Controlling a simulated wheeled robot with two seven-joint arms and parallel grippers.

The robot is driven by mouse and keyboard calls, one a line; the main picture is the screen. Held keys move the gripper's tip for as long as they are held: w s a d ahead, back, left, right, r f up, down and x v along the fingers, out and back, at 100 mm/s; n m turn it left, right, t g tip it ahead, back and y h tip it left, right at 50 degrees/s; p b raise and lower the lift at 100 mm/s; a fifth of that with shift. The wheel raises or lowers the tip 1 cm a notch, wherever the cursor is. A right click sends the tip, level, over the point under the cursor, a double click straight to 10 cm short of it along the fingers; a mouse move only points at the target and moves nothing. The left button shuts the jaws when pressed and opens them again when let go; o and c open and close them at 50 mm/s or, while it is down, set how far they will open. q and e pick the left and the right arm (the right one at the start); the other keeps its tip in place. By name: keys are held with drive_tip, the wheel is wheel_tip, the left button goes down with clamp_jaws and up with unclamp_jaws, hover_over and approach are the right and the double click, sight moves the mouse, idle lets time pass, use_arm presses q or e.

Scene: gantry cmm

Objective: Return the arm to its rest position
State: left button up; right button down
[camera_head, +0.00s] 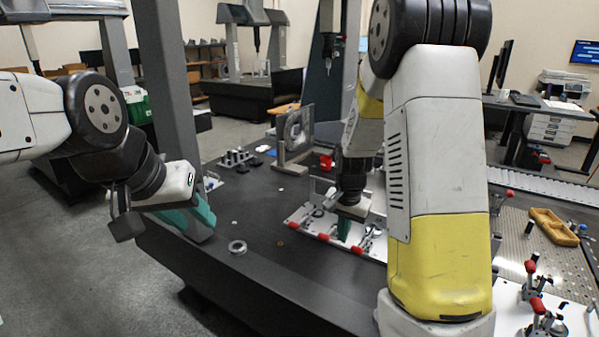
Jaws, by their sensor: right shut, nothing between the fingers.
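My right arm, white and yellow, reaches over the dark table from the right side of the head view. My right gripper (343,230) points down at a white fixture plate (310,222) with red-tipped clamps. Its teal fingers are shut, and no part shows between them. I cannot tell whether the fingertips touch the plate. My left arm comes in from the left. My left gripper (203,226), also with teal fingers, hangs tilted at the table's left edge; its finger gap cannot be made out. My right arm hides part of the table behind it.
A metal ring (237,247) lies near the table's front edge. An upright grey plate with a round disc (294,131) stands farther back, beside small dark cylinders (236,157). At right are a yellow tray (553,227) and red-handled clamps (537,305). The table's front middle is mostly clear.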

drive_tip(key=s+a+r+n+t+y, duration=0.2)
drive_tip(key=s+r+n, duration=0.5)
drive_tip(key=s+r, duration=1.4)
drive_tip(key=shift+s+a+r+t, duration=0.15)
drive_tip(key=shift+a+r+t, duration=0.3)
drive_tip(key=shift+t, duration=0.75)
drive_tip(key=shift+f, duration=0.1)
